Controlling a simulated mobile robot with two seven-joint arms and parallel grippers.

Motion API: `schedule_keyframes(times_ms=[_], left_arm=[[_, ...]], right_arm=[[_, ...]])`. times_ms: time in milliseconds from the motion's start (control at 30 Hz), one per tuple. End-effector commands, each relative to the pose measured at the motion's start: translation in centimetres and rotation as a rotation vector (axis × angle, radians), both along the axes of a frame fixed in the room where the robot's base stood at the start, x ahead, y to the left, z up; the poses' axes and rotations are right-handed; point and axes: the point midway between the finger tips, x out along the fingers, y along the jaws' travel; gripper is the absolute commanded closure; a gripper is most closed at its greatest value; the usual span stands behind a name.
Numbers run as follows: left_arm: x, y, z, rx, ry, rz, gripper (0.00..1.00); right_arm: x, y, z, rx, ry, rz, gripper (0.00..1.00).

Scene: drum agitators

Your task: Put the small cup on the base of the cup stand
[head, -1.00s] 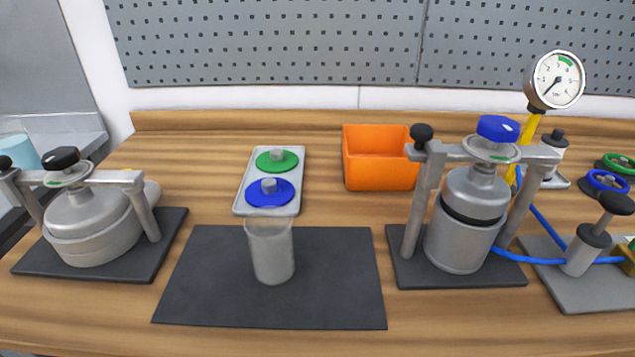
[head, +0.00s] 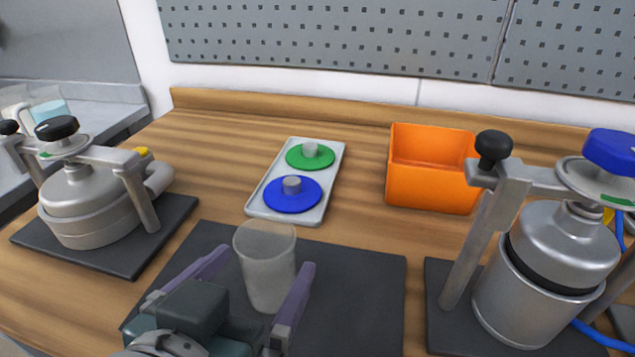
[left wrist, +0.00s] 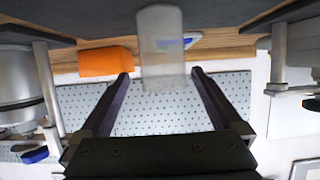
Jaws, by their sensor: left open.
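A small translucent grey cup (head: 267,268) stands upright on a dark mat (head: 360,300) in the head view. My left gripper (head: 263,262) is open, its two fingers apart on either side of the cup's near part. The left wrist view is upside down; there the cup (left wrist: 161,45) shows between the fingertips of my left gripper (left wrist: 161,74), with a gap on both sides. I cannot tell which item is the cup stand; metal clamp frames with dark base plates stand at left (head: 145,235) and right (head: 445,290). Each frame has a metal vessel in it. My right gripper is not in view.
A grey tray (head: 255,208) with a green and a blue knobbed disc lies behind the mat. An orange bin (head: 430,188) stands behind right. A perforated panel (head: 340,40) backs the table. Bare wood lies between the tray and the bin.

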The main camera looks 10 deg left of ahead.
Motion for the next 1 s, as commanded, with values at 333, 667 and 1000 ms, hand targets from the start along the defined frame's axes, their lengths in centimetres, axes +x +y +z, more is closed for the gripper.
schedule_keyframes(times_ms=[333,667,1000], left_arm=[[3.1,0.1,-1.0,0.002,-0.001,0.000,0.00],[6.7,0.3,-2.6,0.003,0.001,0.001,0.00],[6.8,0.2,-2.6,0.001,0.002,0.002,0.10]], right_arm=[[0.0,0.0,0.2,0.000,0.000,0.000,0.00],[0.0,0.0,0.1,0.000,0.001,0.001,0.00],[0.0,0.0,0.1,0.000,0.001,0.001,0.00]])
